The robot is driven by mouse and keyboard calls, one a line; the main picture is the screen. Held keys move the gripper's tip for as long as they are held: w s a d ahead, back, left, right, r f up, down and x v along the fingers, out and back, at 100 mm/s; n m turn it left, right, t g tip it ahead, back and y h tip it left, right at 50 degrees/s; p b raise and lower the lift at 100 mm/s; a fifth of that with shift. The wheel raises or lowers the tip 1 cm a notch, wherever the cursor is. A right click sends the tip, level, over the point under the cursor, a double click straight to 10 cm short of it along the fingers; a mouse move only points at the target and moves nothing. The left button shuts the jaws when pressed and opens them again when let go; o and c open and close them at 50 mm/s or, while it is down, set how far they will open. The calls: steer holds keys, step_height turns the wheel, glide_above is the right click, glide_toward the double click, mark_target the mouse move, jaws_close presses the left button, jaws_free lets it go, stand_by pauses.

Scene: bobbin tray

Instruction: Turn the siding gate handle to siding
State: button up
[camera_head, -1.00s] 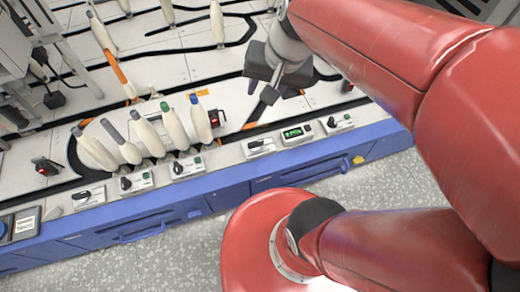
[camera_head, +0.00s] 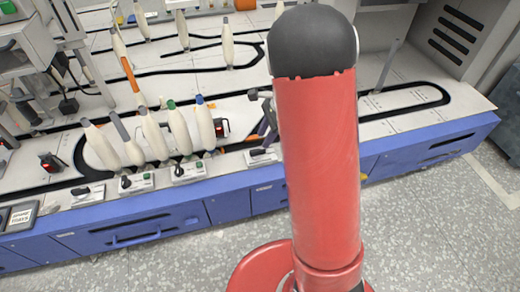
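Several small white handle boxes with black levers line the front edge of the bench. One handle box (camera_head: 262,156) is just left of my red arm. Others are a handle box (camera_head: 188,171), a handle box (camera_head: 136,184) and a handle box (camera_head: 88,194) at the left. Their labels are too small to read, so I cannot tell which is the siding gate handle. A small part of what looks like my gripper (camera_head: 266,110) shows left of my arm, above the bench and beyond the nearest handle box. My arm hides the rest, and its finger opening is not visible.
Upright bobbins (camera_head: 153,135) stand in a row on the track behind the left handle boxes. A small black device with a red light (camera_head: 221,128) sits near the row. The right end of the bench (camera_head: 415,120) is mostly clear.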

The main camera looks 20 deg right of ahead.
mark_target(258, 150)
steer(key=b+x, duration=0.1)
steer(key=x, duration=0.4)
steer(key=shift+f, duration=0.1)
jaws_close()
